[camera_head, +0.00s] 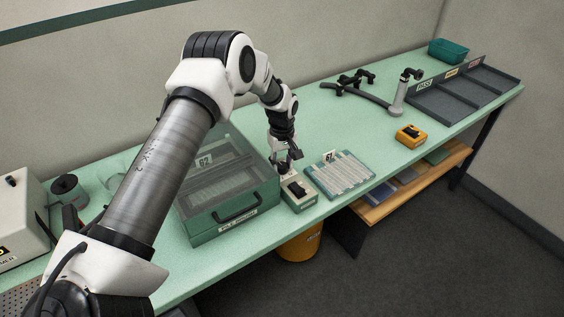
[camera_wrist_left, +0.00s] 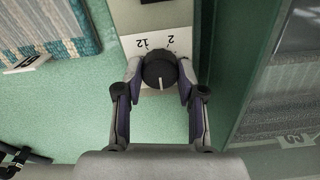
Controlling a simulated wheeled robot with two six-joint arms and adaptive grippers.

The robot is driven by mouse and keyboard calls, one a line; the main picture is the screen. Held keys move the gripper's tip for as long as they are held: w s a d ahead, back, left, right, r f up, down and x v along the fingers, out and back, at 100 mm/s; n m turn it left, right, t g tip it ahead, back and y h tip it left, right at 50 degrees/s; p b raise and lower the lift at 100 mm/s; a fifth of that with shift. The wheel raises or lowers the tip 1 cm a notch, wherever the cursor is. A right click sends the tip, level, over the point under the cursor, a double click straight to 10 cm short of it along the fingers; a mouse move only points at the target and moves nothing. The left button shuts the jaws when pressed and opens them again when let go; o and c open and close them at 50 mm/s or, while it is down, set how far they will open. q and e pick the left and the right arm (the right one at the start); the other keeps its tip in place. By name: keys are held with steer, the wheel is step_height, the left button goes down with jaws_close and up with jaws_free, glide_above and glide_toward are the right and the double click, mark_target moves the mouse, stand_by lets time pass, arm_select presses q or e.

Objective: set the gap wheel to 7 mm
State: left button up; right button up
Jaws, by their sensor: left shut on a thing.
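The gap wheel (camera_wrist_left: 159,66) is a round black knob with a white pointer line, on a small pale box (camera_head: 300,199). In the left wrist view the pointer line is towards the bottom of the picture, and the upside-down marks 12 and 2 show beyond the knob. No 7 mark can be read; part of the scale is hidden by the knob and fingers. My left gripper (camera_head: 289,164) has its two fingers on either side of the knob, shut on it. The box has a dark part on its top. My right gripper is not in view.
A green case (camera_head: 228,220) with a handle and clear lid stands close on the left of the box. A rack of pale strips (camera_head: 345,175) lies on its right. A yellow device (camera_head: 410,136) and dark trays (camera_head: 465,95) are farther right on the green bench (camera_head: 345,118).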

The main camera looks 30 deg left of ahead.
mark_target(282, 165)
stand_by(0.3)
arm_select(q)
steer(key=o, duration=1.1)
steer(key=shift+o, duration=0.2)
step_height(282, 165, up, 12)
steer(key=shift+f, duration=0.1)
